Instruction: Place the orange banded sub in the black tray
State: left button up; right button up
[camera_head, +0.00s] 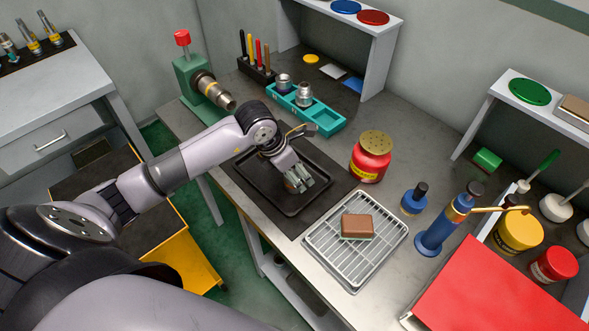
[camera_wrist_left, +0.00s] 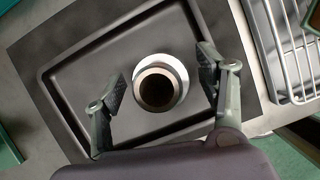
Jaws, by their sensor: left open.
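The black tray (camera_head: 262,197) lies on a dark mat on the workbench; it also fills much of the left wrist view (camera_wrist_left: 60,92). A round metal sub (camera_wrist_left: 157,88) with a dark bore stands in the tray, seen from above, end up. No band colour shows on it from this angle. My left gripper (camera_head: 300,181) is low over the tray. In the left wrist view its fingers (camera_wrist_left: 160,88) are spread on both sides of the sub, with visible gaps. In the head view the gripper mostly hides the sub. My right gripper is not in view.
A green vise (camera_head: 190,75) holding a banded pipe stands at the back left. A teal rack (camera_head: 325,122) with metal subs is behind the tray.

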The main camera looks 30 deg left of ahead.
pick_arm(q)
jog(key=shift+r, duration=0.15)
jog(key=shift+a+r, duration=0.1)
jog(key=shift+r, duration=0.15)
jog(key=b+v, duration=0.1)
jog(key=v, duration=1)
jog(key=shift+s+r+b, duration=0.2)
jog(key=shift+b, duration=0.2)
